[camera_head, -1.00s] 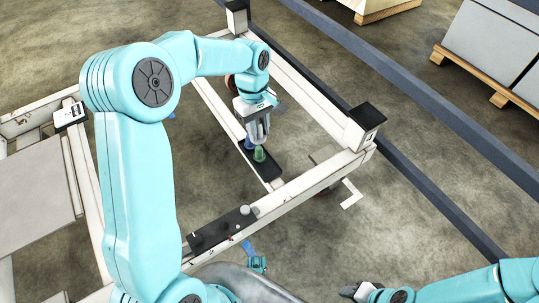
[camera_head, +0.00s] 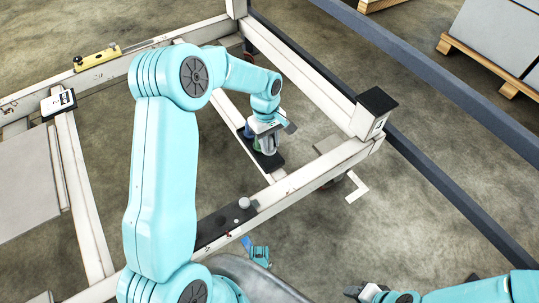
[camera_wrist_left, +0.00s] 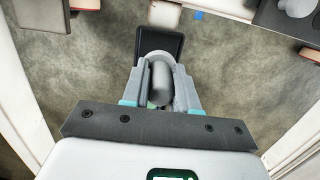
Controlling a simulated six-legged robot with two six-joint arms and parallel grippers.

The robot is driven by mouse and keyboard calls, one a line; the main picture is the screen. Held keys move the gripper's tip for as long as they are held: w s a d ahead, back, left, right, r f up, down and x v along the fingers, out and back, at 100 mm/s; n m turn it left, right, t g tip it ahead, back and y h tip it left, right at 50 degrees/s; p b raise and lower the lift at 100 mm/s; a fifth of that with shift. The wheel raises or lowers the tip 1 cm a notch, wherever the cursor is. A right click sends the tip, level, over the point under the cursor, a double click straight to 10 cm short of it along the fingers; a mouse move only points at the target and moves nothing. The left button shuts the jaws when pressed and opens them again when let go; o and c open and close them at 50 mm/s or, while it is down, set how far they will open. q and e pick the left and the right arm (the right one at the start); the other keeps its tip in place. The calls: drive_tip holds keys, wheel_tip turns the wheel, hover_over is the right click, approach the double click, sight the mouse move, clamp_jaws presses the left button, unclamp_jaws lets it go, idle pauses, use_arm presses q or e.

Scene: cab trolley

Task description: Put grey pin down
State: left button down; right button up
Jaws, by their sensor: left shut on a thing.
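My left gripper (camera_head: 268,146) is shut on the grey pin (camera_wrist_left: 160,84), which shows between its fingers in the left wrist view. In the head view the gripper is over the black plate (camera_head: 272,167) on the trolley's inner rail, and it hides the pin. A blue pin (camera_head: 249,131) and a green pin (camera_head: 257,144) stand just left of the gripper, partly hidden. I cannot tell whether the grey pin touches the plate. My right gripper (camera_head: 354,291) is at the bottom edge, away from the trolley; its jaw opening is unclear.
A second dark plate (camera_head: 213,229) with a light round knob (camera_head: 244,203) lies on the front beam. A black-capped corner post (camera_head: 375,105) stands right of the left gripper. A yellow level-like bar (camera_head: 97,58) lies on the back left beam. Dark rails run behind.

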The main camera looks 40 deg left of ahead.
use_arm(q)
wheel_tip(320, 180, down, 6)
drive_tip(key=shift+w+f+b, duration=0.1)
drive_tip(key=shift+f+b, duration=0.1)
drive_tip(key=shift+b, duration=0.65)
drive_tip(key=shift+r, duration=0.15)
drive_tip(key=shift+f, duration=0.25)
drive_tip(key=c, duration=0.9)
unclamp_jaws()
drive_tip(key=shift+r, duration=0.1)
drive_tip(key=shift+o, duration=0.2)
